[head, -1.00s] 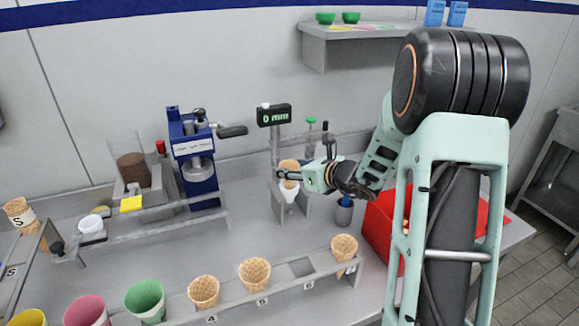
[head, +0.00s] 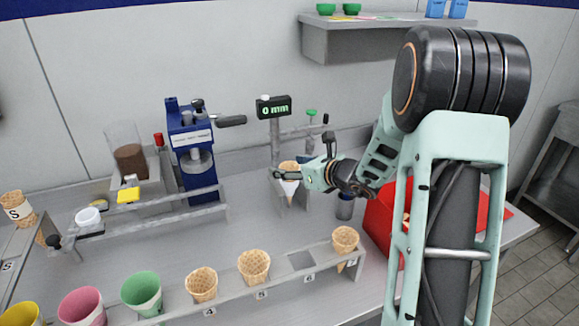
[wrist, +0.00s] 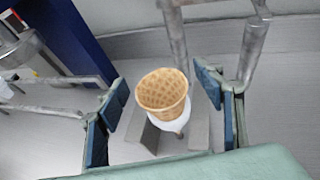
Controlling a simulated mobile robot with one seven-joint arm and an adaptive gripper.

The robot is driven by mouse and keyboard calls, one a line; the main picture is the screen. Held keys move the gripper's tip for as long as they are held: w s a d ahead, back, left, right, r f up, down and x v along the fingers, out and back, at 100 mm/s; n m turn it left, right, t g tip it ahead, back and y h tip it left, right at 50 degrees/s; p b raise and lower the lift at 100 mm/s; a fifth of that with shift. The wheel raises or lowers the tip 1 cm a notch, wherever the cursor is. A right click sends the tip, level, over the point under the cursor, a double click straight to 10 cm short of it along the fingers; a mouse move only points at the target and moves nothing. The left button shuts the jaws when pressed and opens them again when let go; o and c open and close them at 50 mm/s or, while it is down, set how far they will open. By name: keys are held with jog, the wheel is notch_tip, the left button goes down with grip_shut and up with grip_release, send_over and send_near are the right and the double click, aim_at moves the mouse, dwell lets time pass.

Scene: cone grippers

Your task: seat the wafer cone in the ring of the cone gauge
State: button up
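The wafer cone (wrist: 163,92) stands mouth up, a little tilted, over the grey stand of the cone gauge (head: 275,148). A white round piece (wrist: 168,113) surrounds its lower part. Whether the cone is fully down in the ring is hard to tell. My gripper (wrist: 163,95) is open around the cone, with a blue-padded finger on each side and a visible gap to each in the wrist view. In the head view the cone (head: 289,165) is partly hidden by my gripper (head: 287,174). The gauge display (head: 273,107) reads 0 mm.
A front rack (head: 225,291) holds several wafer cones and coloured cups, with one empty place. A blue press (head: 192,150) stands left of the gauge. A red bin (head: 384,220) is on the right, beneath my arm. A wall shelf (head: 370,42) is above.

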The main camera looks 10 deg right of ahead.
jog(key=v, duration=1.2)
dwell(0.5)
